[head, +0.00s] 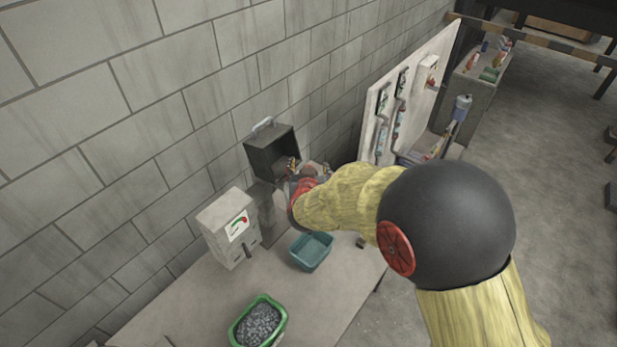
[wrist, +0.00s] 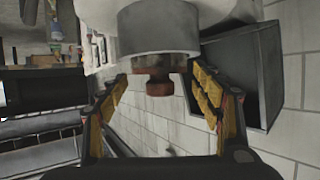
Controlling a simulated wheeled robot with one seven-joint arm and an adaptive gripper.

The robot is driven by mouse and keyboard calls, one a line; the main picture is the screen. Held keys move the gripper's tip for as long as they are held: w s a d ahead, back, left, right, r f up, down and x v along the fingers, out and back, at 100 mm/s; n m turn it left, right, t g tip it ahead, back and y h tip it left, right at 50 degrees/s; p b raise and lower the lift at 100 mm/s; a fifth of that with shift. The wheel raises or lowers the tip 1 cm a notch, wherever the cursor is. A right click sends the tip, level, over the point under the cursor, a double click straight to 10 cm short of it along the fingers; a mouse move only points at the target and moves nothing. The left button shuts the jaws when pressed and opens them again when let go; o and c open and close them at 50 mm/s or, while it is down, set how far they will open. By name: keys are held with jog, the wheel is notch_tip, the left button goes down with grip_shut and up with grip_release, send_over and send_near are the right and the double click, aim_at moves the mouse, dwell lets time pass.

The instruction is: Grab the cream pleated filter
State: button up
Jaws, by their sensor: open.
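I cannot make out a cream pleated filter for sure in either view. In the wrist view my gripper (wrist: 161,80) is open, with yellow-padded fingers left and right. A grey cylinder (wrist: 158,32) with a reddish-brown knob (wrist: 158,82) below it shows at the top middle. The knob appears between the fingertips in the picture; I cannot tell its distance, and no grip on it shows. In the head view my gripper (head: 308,168) is small and partly hidden by my arm, close to the right of an open dark box (head: 262,153).
The dark box also shows at the wrist view's right (wrist: 268,75). On the table (head: 180,310) stand a grey machine (head: 222,222), a teal bin (head: 311,253) and a green tray (head: 237,325) of grey bits. A block wall (head: 150,100) runs behind. A pale tool board (head: 425,75) stands beyond.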

jog(key=x, duration=0.3)
jog(key=shift+w+f, duration=0.1)
jog(key=shift+w, duration=0.1)
jog(key=shift+c, duration=1)
jog(key=shift+s+f, duration=0.1)
jog(key=shift+s, duration=0.05)
jog(key=c, duration=1.4)
jog(key=shift+c, duration=0.3)
